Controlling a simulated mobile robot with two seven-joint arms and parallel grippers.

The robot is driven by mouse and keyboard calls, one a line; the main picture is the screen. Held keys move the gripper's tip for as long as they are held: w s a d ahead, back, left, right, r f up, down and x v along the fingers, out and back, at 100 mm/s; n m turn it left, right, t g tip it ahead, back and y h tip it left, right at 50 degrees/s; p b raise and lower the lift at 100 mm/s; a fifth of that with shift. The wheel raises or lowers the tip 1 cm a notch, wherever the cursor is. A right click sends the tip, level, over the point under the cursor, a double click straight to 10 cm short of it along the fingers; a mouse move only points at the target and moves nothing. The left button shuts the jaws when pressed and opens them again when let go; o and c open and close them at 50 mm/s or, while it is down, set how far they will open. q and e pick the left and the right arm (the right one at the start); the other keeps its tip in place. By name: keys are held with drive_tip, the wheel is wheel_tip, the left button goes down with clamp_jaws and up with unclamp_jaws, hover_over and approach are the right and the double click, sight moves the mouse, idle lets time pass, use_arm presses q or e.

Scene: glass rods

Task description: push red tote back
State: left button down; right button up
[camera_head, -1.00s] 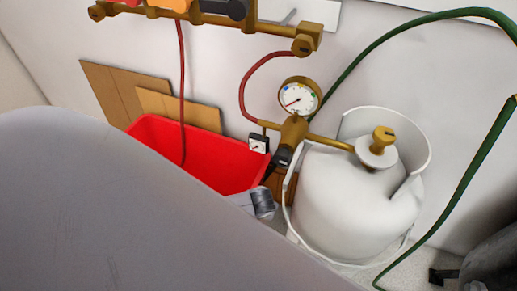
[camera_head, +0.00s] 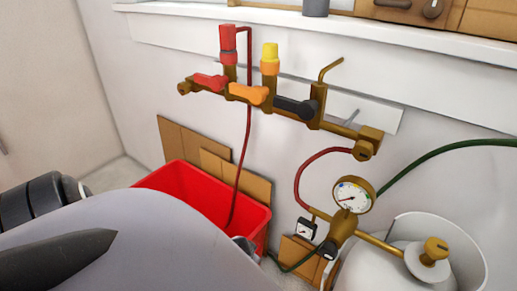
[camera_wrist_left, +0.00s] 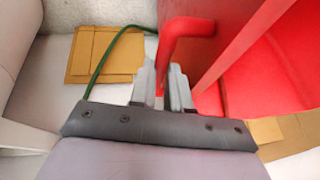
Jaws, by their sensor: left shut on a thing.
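The red tote (camera_head: 195,184) stands on the floor against the back wall, below the gas valves. Its front left part is hidden behind my grey arm in the head view. In the left wrist view the tote (camera_wrist_left: 285,78) fills the upper right, with a bent red handle-like part (camera_wrist_left: 184,27) at its near side. My left gripper (camera_wrist_left: 162,84) is shut on a red part of the tote; the exact grip point is partly hidden. In the head view only a bit of this gripper (camera_head: 246,246) shows at the tote's right end. My right gripper is not in view.
Cardboard pieces (camera_head: 190,142) lean on the wall behind the tote. A red hose (camera_head: 246,150) hangs from the brass valve manifold (camera_head: 240,91) down to the tote. A pressure gauge (camera_head: 352,195) and a white gas cylinder (camera_head: 400,265) stand close on the right. A green hose runs nearby.

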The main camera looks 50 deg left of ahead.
use_arm(q)
drive_tip(key=shift+s+a, duration=0.15)
drive_tip(key=shift+a, duration=0.4)
drive_tip(key=c, duration=1.1)
unclamp_jaws()
drive_tip(key=shift+d, duration=0.1)
drive_tip(key=shift+d+r, duration=0.1)
drive_tip(key=shift+r, duration=0.05)
drive_tip(key=p+v, duration=0.4)
drive_tip(key=v, duration=0.3)
